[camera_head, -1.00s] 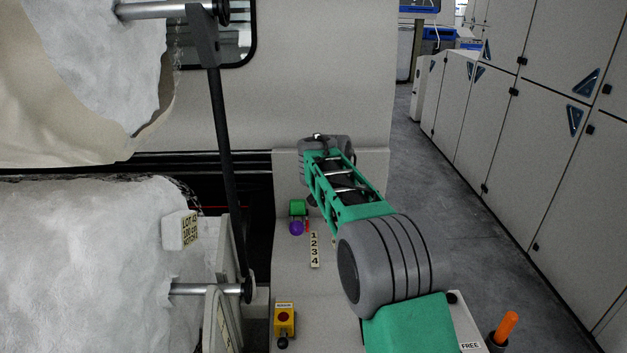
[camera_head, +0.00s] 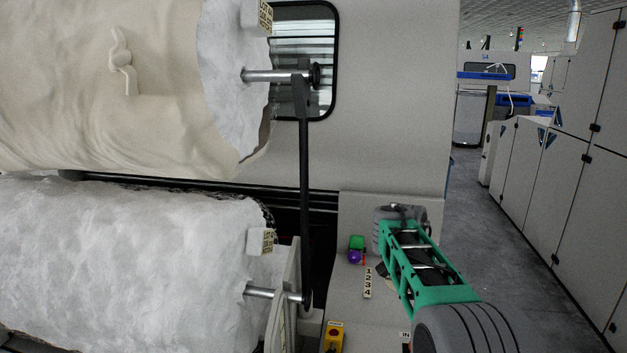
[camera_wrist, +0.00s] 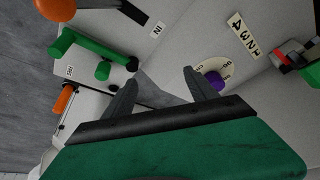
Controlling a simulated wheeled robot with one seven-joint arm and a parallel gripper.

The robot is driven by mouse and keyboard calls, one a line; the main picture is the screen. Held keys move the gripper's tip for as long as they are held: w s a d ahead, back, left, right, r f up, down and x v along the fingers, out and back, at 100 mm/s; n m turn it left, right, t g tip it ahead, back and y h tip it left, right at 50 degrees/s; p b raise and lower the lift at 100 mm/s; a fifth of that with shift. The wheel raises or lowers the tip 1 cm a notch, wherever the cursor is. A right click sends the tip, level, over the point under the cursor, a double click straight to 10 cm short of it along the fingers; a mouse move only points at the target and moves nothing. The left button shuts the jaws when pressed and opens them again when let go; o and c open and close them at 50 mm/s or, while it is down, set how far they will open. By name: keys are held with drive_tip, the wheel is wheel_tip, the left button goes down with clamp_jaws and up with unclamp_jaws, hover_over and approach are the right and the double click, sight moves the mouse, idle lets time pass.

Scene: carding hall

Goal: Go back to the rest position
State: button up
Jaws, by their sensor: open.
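My gripper (camera_wrist: 158,76) shows in the wrist view with its two dark fingers apart and nothing between them. Its right finger appears close to a purple knob (camera_wrist: 215,81) on a pale round dial; I cannot tell if they touch. In the head view my green and grey arm reaches over the pale control ledge (camera_head: 345,300) at the lower right. The gripper's fingers are hidden there. The purple knob (camera_head: 354,257) shows left of the arm, below a green part (camera_head: 356,242).
Large white fibre rolls (camera_head: 130,265) fill the left, beside a black bar (camera_head: 305,190). Grey cabinets (camera_head: 575,200) line the right, with clear floor between.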

drive_tip(key=s+a+n, duration=0.1)
drive_tip(key=s, duration=0.3)
drive_tip(key=s+a+r+n+y, duration=0.1)
drive_tip(key=s+a+n, duration=0.1)
drive_tip(key=s, duration=0.2)
drive_tip(key=s+a+r+n, duration=0.1)
drive_tip(key=s+n, duration=0.1)
drive_tip(key=s, duration=0.2)
drive_tip(key=shift+s+a+r, duration=0.25)
drive_tip(key=shift+s, duration=0.05)
drive_tip(key=s+a+f+n+y, duration=0.1)
drive_tip(key=s+a+f+n, duration=0.1)
drive_tip(key=s, duration=0.6)
drive_tip(key=s+a+f+n+y, duration=0.1)
drive_tip(key=s+a+f+n, duration=0.2)
drive_tip(key=s, duration=0.5)
drive_tip(key=shift+s+a+f+n+t, duration=0.3)
drive_tip(key=shift+s+a+f, duration=0.1)
drive_tip(key=shift+a+f, duration=0.35)
